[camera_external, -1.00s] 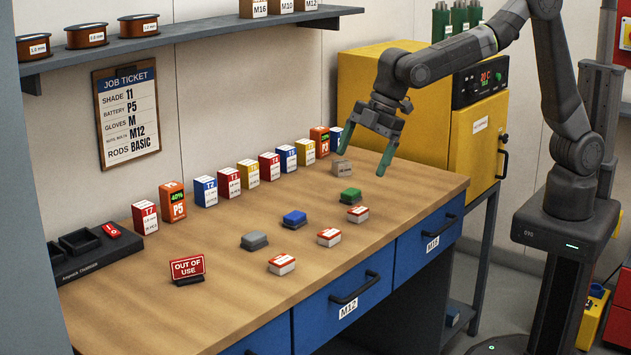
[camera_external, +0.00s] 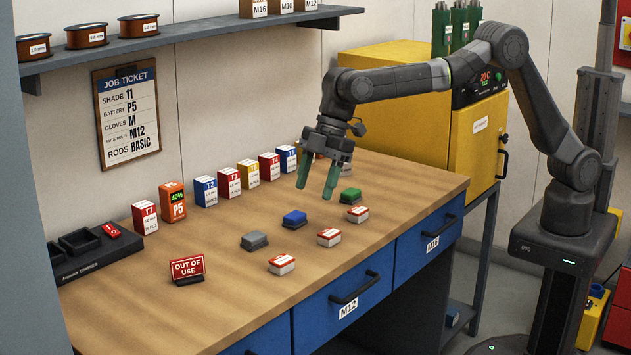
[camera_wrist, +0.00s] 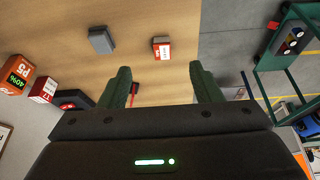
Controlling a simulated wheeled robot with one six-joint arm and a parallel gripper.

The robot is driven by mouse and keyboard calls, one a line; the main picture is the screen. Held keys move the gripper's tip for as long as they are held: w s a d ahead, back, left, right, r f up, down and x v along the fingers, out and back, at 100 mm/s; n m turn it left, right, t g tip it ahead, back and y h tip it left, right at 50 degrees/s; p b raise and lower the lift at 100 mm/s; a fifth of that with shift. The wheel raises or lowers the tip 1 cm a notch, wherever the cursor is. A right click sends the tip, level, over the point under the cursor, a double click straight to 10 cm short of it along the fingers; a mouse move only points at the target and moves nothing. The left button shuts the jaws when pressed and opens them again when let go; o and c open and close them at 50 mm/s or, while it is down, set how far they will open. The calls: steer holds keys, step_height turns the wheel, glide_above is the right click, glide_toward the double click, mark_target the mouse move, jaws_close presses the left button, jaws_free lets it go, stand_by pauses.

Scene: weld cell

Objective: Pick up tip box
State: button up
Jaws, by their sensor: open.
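Upright tip boxes with T labels stand in a row along the wall in the external view. They include a red T7 box (camera_external: 145,218), a blue box (camera_external: 205,191), a red box (camera_external: 229,183), a yellow box (camera_external: 248,174), another red box (camera_external: 269,167) and another blue box (camera_external: 287,158). My gripper (camera_external: 315,188) hangs over the table right of this row, green fingers pointing down, open and empty. It hides the row's far end. In the wrist view, my gripper (camera_wrist: 163,84) has bare table between its fingers, and a red T box (camera_wrist: 42,88) stands at the left.
Orange P5 battery (camera_external: 173,203) stands within the row. Low blocks, grey (camera_external: 254,240), blue (camera_external: 294,218) and green (camera_external: 350,196), and small red-white boxes (camera_external: 282,264) lie on the table. An out-of-use sign (camera_external: 187,269) and black charger (camera_external: 95,257) are at left.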

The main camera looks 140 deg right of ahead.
steer(key=w, duration=0.2)
steer(key=p, duration=0.1)
glide_toward(282, 265)
steer(key=s+f, duration=0.1)
steer(key=s+d+f, duration=0.1)
steer(key=s+f, duration=0.1)
steer(key=shift+d, duration=0.35)
steer(key=shift+p+x, duration=0.9)
steer(key=shift+x, duration=1.85)
steer(key=shift+w, duration=0.15)
steer(key=c, duration=1.1)
